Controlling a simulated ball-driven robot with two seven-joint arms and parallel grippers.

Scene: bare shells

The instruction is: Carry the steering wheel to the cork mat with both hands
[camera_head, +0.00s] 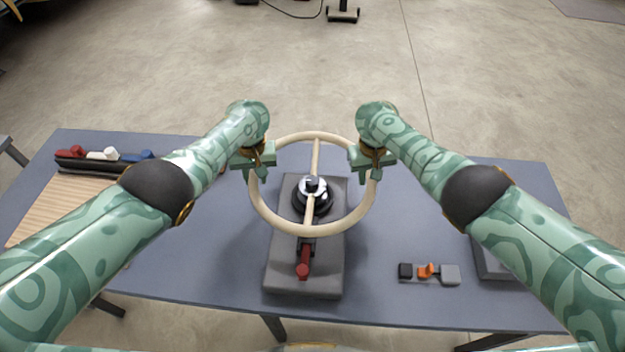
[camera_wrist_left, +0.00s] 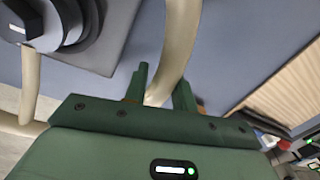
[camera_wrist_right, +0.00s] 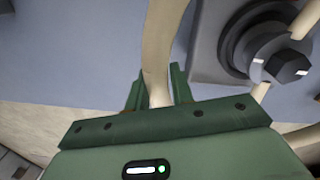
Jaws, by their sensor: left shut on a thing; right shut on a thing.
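The cream steering wheel (camera_head: 312,234) is a ring with a spoke across its middle, in line with a dark hub (camera_head: 315,195) on a grey block (camera_head: 290,272). I cannot tell whether it rests on the hub or is clear of it. My left gripper (camera_head: 252,176) is shut on the rim's left side; the rim runs between its fingers in the left wrist view (camera_wrist_left: 178,50). My right gripper (camera_head: 371,174) is shut on the rim's right side, also seen in the right wrist view (camera_wrist_right: 157,50). A tan ribbed mat (camera_head: 45,210), apparently the cork mat, lies at the table's left, partly behind my left arm.
A red lever (camera_head: 303,262) projects from the block's front. A dark rack with red, white and blue pieces (camera_head: 103,155) stands at the back left. Small black, orange and grey parts (camera_head: 428,272) and a grey box (camera_head: 490,262) are at right. Bare blue-grey table separates block and mat.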

